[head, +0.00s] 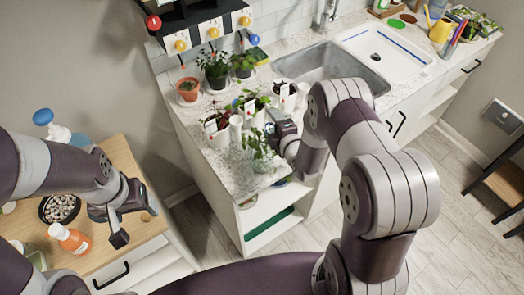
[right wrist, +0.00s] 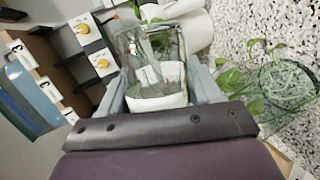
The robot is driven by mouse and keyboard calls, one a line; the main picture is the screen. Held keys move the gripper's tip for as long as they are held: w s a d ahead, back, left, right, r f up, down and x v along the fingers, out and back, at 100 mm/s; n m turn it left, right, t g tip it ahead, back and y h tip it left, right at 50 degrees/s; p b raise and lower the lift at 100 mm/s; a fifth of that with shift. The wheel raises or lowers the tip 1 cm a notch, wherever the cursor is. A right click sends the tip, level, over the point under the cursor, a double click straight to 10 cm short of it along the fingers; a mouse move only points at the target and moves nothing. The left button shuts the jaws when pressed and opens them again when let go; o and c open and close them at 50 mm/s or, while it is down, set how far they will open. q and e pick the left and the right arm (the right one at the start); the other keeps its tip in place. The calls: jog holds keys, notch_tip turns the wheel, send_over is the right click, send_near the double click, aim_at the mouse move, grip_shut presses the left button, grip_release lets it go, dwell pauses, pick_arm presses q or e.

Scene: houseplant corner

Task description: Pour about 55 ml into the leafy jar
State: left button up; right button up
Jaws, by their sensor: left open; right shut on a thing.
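The leafy jar (head: 264,165), a clear glass jar with green trailing leaves, stands near the front corner of the speckled counter. It also shows at the right of the right wrist view (right wrist: 288,86). My right gripper (head: 284,132) is shut on a clear container (right wrist: 152,58) with a white lower part, beside the leafy jar and apart from it. The container is mostly hidden in the head view; I cannot tell its tilt or its liquid level. My left gripper (head: 135,220) is open and empty over the wooden cabinet at the left.
Several potted plants, including a terracotta pot (head: 188,89), stand behind the jar on the counter (head: 215,165). A sink (head: 325,65) lies further back. The wooden cabinet (head: 125,160) holds an orange bottle (head: 71,239) and a bowl of pebbles (head: 60,208). A dispenser rack (head: 200,25) hangs at the back.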

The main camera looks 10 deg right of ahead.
jog(key=shift+a+r+n, duration=0.15)
jog(key=shift+n, duration=0.15)
jog(key=shift+t, duration=0.3)
jog(key=shift+w+d+r+b, duration=0.15)
jog(key=shift+d+b, duration=0.2)
jog(key=shift+r+n+t+h+b, duration=0.2)
jog(key=shift+n+t+h+b, duration=0.1)
jog(key=shift+n+h, duration=0.2)
dwell(0.3)
jog(key=shift+f+n+b, duration=0.3)
jog(key=shift+n+b, duration=0.1)
jog(key=shift+b, duration=0.25)
